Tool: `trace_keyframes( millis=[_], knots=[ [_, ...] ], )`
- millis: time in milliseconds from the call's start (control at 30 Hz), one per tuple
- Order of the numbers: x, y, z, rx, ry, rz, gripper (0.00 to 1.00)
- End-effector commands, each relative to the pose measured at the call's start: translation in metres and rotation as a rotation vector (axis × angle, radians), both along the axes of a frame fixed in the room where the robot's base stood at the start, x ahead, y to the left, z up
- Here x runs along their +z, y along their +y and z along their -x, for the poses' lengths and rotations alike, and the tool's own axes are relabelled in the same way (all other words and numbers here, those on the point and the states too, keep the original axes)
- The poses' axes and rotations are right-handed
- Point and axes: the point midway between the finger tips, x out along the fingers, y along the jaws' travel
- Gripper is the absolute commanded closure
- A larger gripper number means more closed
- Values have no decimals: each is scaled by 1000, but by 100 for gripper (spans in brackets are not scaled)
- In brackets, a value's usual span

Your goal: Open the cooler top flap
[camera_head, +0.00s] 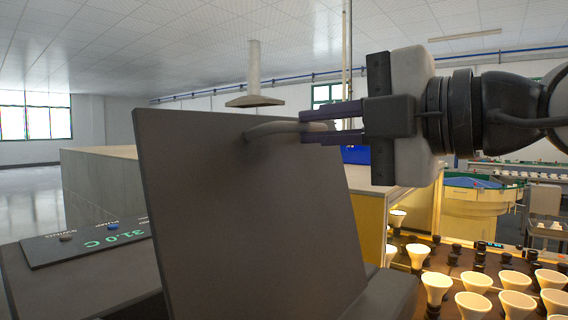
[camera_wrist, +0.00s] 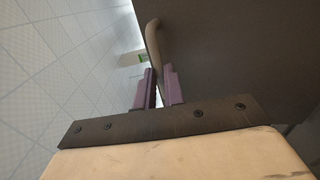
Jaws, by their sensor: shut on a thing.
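The cooler top flap (camera_head: 245,220) is a dark grey panel standing steeply raised in the middle of the head view. A curved grey handle (camera_head: 285,128) sits near its upper edge. My gripper (camera_head: 318,128) reaches in from the right and is shut on the handle's right part. In the wrist view, the flap (camera_wrist: 235,65) fills the upper right and the handle (camera_wrist: 153,42) runs up from between the purple fingers (camera_wrist: 159,88). The cooler body (camera_head: 85,280) is dark and shows at the lower left; its opening is hidden behind the flap.
A panel on the left (camera_head: 88,243) reads 31.0 C and carries small buttons. Several cone-shaped bulbs (camera_head: 476,281) stand in a rack at the lower right. A large box with yellow sides (camera_head: 366,225) stands behind the flap. A green-topped round machine (camera_head: 480,195) stands farther right.

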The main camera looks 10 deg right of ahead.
Motion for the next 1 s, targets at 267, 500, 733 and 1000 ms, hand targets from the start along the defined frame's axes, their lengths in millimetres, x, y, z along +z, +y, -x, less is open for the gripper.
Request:
trace_keyframes(
  millis=[267,500,733,1000],
  knots=[
    [-4,-23,22,-1,-89,-92,100],
    [-4,-29,28,1,-117,-121,100],
    [-3,-30,29,1,-119,-123,100],
    [-3,-30,28,0,-118,-122,75]
  ],
)
